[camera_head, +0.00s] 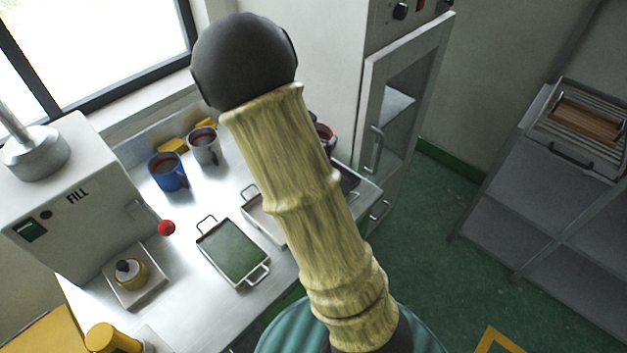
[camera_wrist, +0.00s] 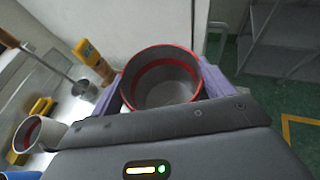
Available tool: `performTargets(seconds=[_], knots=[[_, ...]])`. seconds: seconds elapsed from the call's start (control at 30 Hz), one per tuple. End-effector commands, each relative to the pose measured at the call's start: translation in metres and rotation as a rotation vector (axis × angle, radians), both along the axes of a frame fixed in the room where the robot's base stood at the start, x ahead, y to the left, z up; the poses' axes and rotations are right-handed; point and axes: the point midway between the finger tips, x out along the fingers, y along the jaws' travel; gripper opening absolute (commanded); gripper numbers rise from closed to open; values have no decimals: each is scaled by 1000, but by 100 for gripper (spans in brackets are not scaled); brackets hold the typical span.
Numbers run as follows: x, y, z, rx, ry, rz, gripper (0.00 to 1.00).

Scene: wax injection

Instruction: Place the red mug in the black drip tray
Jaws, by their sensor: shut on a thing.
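The red mug (camera_wrist: 125,82) shows in the wrist view with its red rim, a red band inside and a grey floor. My gripper (camera_wrist: 160,92) is shut on it, one purple finger on each side. In the head view a small part of the red mug (camera_head: 326,134) shows past my arm, which hides the rest and the gripper. A dark tray (camera_head: 349,181), likely the black drip tray, is partly visible just right of my arm, on the bench. Most of it is hidden. Whether the mug touches anything below cannot be told.
A blue mug (camera_head: 166,174) and a grey mug (camera_head: 204,148) stand at the back of the metal bench (camera_head: 190,215). A green tray (camera_head: 232,252) and a pale tray (camera_head: 262,213) lie left of my arm. A FILL machine (camera_head: 85,215) stands left; a glass-doored cabinet (camera_head: 400,90) stands behind.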

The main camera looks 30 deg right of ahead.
Motion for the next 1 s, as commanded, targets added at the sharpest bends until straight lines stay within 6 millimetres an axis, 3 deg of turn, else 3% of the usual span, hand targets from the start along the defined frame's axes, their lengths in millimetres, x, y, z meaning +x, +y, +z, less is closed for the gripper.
performTargets(seconds=[0.17, 0.5, 1.0], knots=[[0, 0, -6, -2, 1, 0, 42], [0, 0, -53, -2, 4, 1, 42], [0, -1, -65, -3, 1, -1, 42]])
